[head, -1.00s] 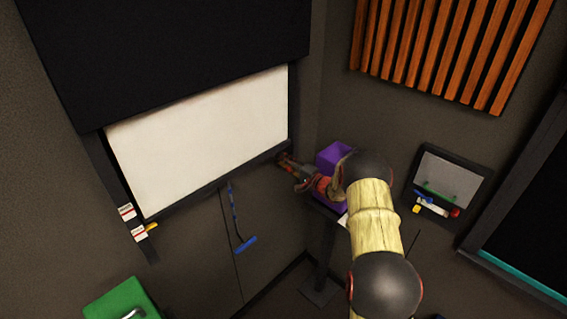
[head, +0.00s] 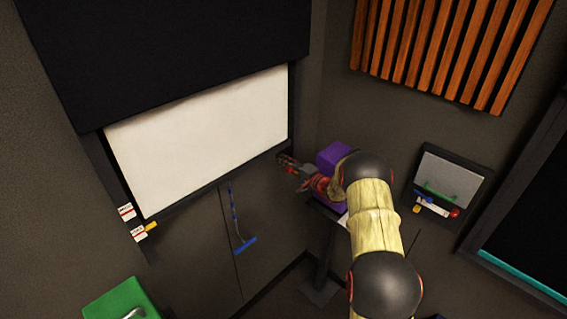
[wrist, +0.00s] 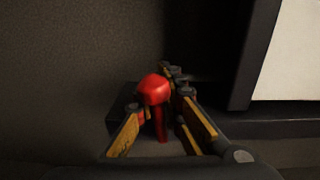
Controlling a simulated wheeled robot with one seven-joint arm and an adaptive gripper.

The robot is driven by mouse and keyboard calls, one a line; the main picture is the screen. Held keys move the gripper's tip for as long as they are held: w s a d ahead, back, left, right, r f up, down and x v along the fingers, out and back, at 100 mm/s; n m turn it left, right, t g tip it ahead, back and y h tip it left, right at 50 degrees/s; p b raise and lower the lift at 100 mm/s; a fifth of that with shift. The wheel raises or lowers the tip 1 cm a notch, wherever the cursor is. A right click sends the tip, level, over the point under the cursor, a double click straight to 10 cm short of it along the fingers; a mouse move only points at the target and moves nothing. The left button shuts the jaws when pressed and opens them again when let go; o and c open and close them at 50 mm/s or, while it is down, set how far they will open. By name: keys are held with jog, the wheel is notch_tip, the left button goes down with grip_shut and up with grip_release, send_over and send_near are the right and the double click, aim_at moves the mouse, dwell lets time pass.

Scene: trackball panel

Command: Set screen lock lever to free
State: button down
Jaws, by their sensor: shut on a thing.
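A lever with a red knob (wrist: 153,89) and a thin red stem shows in the wrist view, by a dark block below the screen frame's corner. My gripper (wrist: 162,100) is shut on this red lever, with yellow-padded fingers on both sides of it. In the head view my gripper (head: 287,162) is at the lower right corner of the white screen (head: 200,135), and the lever is mostly hidden there. I cannot read a lock or free mark beside it.
A purple box (head: 333,155) stands close to my wrist. A blue pull handle (head: 246,246) hangs below the screen. Two labels (head: 127,212) and a yellow piece (head: 151,227) are at the screen's lower left. A green box (head: 122,303) is at the bottom left.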

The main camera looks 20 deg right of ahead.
jog(key=shift+f+b, duration=0.1)
jog(key=shift+b, duration=0.3)
jog(key=n+b, duration=0.1)
jog(key=b, duration=0.4)
jog(key=f+n+b, duration=0.1)
jog(key=n+b, duration=0.1)
jog(key=b, duration=0.4)
jog(key=f+n+b, duration=0.1)
jog(key=n+b, duration=0.1)
jog(key=b, duration=0.3)
jog(key=shift+w+d+f, duration=0.1)
jog(key=shift+d+f, duration=0.15)
jog(key=shift+r+n+b, duration=0.1)
jog(key=shift+n+b, duration=0.3)
jog(key=shift+b, duration=0.5)
jog(key=c, duration=2)
grip_release()
jog(key=v, duration=1.2)
